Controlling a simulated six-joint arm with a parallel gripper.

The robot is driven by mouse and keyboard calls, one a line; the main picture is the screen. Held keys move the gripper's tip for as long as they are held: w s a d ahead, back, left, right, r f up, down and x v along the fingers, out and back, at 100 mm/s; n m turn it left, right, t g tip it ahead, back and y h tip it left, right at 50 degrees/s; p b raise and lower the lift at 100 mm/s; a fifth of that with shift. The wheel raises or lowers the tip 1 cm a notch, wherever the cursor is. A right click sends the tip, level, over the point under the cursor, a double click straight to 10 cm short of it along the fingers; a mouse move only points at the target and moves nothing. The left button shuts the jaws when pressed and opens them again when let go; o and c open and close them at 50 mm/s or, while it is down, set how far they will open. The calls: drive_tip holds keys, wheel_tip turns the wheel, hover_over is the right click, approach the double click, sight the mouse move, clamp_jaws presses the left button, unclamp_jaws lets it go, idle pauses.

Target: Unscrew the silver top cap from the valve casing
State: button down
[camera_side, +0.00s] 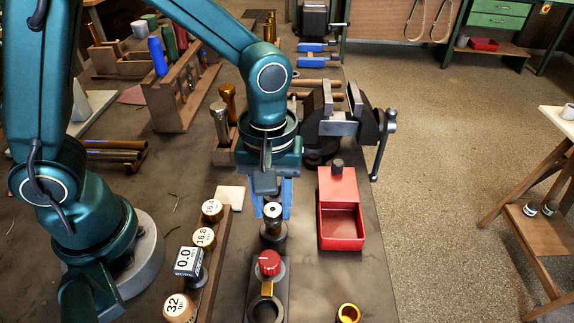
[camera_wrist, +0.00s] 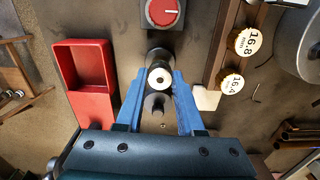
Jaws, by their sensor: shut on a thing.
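The silver top cap (camera_side: 272,210) is a small, bright round piece with a dark centre. It sits at the top of the upright valve casing (camera_side: 273,226), which stands in a dark round holder (camera_side: 273,240). In the wrist view the cap (camera_wrist: 160,77) lies between my blue fingertips. My gripper (camera_side: 272,197) points down and is shut on the cap, with one finger on each side; it also shows in the wrist view (camera_wrist: 158,84). I cannot tell whether the thread is loosened. The casing's lower part is hidden in the holder.
A red tray (camera_side: 342,232) stands right of the casing. A red-topped fixture (camera_side: 268,263) is in front. A wooden rack with labelled gauges (camera_side: 203,237) is at left. A grey vise (camera_side: 350,122) stands behind. Bare bench lies between the casing and tray.

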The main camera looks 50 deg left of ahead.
drive_tip(key=shift+n, duration=0.3)
drive_tip(key=n, duration=0.3)
drive_tip(key=shift+n, duration=0.4)
drive_tip(key=shift+c, duration=1.4)
unclamp_jaws()
